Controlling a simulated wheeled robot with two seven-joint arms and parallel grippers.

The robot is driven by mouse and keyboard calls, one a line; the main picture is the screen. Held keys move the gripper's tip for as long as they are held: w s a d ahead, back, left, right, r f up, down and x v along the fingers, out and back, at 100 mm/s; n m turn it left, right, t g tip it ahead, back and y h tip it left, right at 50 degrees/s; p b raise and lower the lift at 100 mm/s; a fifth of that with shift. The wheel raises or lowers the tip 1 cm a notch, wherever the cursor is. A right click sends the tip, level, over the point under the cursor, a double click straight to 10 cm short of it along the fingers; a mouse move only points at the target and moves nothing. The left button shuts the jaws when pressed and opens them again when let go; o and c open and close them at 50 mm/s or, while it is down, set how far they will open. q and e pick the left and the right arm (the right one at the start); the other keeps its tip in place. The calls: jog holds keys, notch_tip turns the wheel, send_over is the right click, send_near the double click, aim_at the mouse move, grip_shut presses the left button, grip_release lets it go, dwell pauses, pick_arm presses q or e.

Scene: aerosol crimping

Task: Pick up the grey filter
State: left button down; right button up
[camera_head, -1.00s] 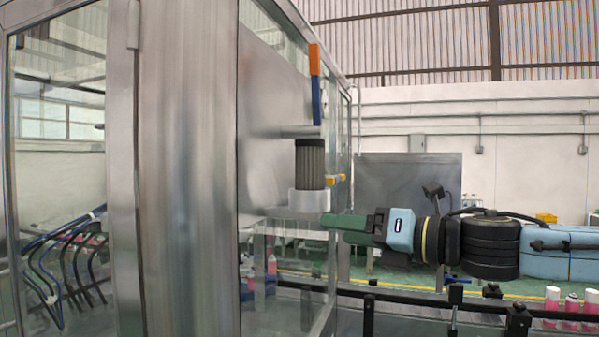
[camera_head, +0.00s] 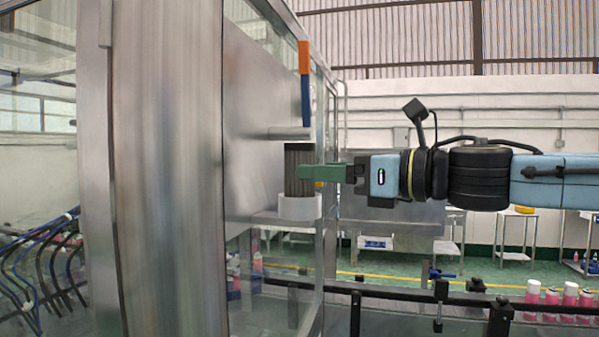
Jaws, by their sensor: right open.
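The grey filter (camera_head: 298,158) is a dark ribbed cylinder standing upright in a pale translucent cup (camera_head: 298,208) on the side of the steel machine. My right gripper (camera_head: 308,172) reaches in from the right with its green fingers level with the filter. The fingers overlap the filter's right part in the picture and are open. I cannot tell whether they touch it or stand around it. My left gripper is not in view.
A lever with an orange handle (camera_head: 304,58) and blue shaft stands just above the filter. The steel cabinet column (camera_head: 165,180) fills the left. Pink cans (camera_head: 551,300) stand on the conveyor at lower right, with a dark rail (camera_head: 400,297) before it.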

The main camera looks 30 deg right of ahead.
aim_at(292, 174)
jog(key=shift+f+p+x, duration=0.2)
jog(key=shift+p+x, duration=0.1)
jog(key=shift+x, duration=0.85)
jog(key=shift+f+p+x, duration=0.25)
jog(key=shift+p+x, duration=0.05)
jog(key=shift+x, duration=1.95)
jog(key=c, duration=1.1)
